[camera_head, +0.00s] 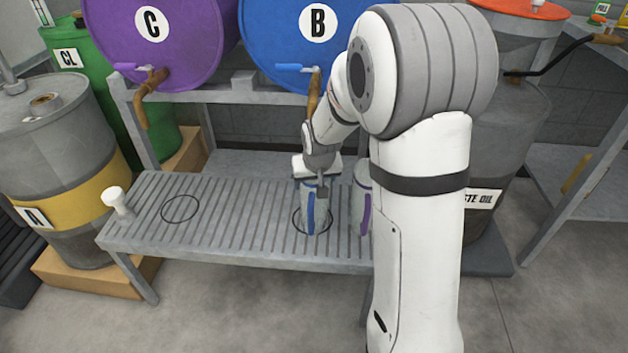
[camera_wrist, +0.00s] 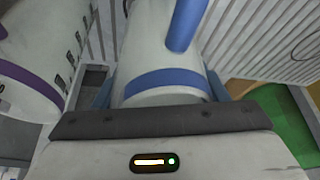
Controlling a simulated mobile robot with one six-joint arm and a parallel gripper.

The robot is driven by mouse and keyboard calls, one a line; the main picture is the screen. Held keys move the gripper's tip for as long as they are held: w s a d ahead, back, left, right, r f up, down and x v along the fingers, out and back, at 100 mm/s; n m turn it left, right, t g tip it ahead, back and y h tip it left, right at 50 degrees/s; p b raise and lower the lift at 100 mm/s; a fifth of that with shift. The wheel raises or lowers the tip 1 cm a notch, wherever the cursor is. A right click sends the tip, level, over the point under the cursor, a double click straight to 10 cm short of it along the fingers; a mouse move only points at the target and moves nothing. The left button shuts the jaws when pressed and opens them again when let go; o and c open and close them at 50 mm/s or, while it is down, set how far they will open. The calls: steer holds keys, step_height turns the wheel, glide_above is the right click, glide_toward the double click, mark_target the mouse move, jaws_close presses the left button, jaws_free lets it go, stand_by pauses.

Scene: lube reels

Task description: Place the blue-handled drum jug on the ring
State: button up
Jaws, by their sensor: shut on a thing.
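The blue-handled drum jug (camera_head: 306,208) is upright at the bench's right half, under blue drum B's tap. It also shows in the wrist view, with its blue band and handle (camera_wrist: 166,84). My gripper (camera_head: 319,186) is shut on this jug, its fingers on either side of the body. A dark ring (camera_head: 295,223) on the slats shows around the jug's foot; the jug hides part of it. I cannot tell whether the foot touches the slats. A second ring (camera_head: 179,209) at the left, below purple drum C, is empty.
A purple-handled jug (camera_head: 365,213) stands close to the right, partly hidden by my arm; it also shows at left in the wrist view (camera_wrist: 28,72). Taps (camera_head: 312,95) hang above the slatted bench (camera_head: 240,215). A white knobbed part (camera_head: 116,201) is at its left end.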

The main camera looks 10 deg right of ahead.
steer(key=shift+w+f+b, duration=0.3)
steer(key=shift+w+f, duration=0.1)
steer(key=shift+w, duration=0.2)
steer(key=shift+w+f+b, duration=0.25)
steer(key=shift+w+f, duration=0.15)
steer(key=shift+w, duration=0.2)
steer(key=shift+f, duration=0.1)
steer(key=shift+f, duration=0.15)
steer(key=o, duration=1.3)
